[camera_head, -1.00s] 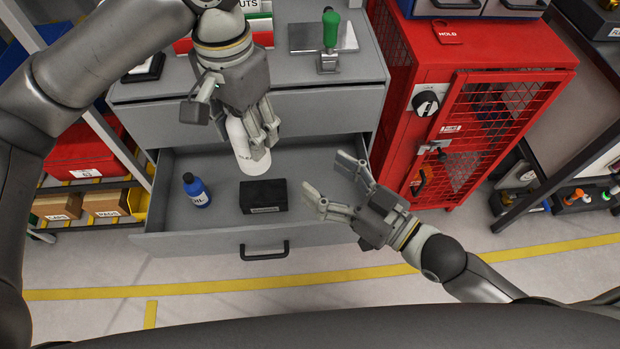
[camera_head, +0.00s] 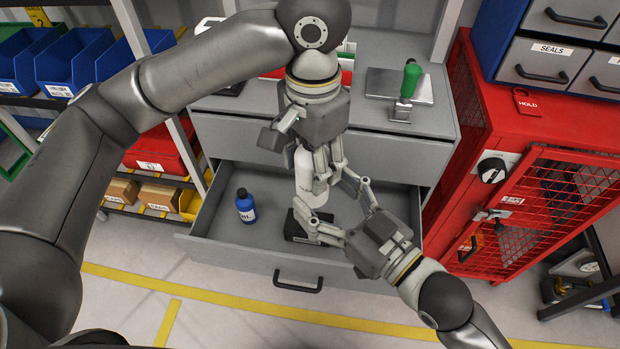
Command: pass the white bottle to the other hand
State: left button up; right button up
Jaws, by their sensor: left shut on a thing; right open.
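The white bottle (camera_head: 304,182) hangs upright over the open drawer (camera_head: 225,248). My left gripper (camera_head: 325,168) is shut on it from above, around its upper part. My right gripper (camera_head: 327,207) is open, with one finger to the right of the bottle and one below it at the front. The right fingers are close to the bottle; I cannot tell whether they touch it. The bottle's top is partly hidden by my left gripper.
In the drawer stand a blue bottle (camera_head: 245,206) and a black box (camera_head: 296,228), the box partly hidden by my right gripper. A red cabinet (camera_head: 505,110) with a mesh door stands right of the drawer. A green-handled tool (camera_head: 410,82) stands on the grey top.

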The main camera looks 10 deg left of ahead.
aim_at(308, 181)
jog(key=shift+x, duration=2.1)
jog(key=shift+s, duration=0.1)
jog(key=c, duration=1.3)
pick_arm(q)
jog(key=o, duration=1.3)
pick_arm(e)
jog(key=shift+r, duration=0.1)
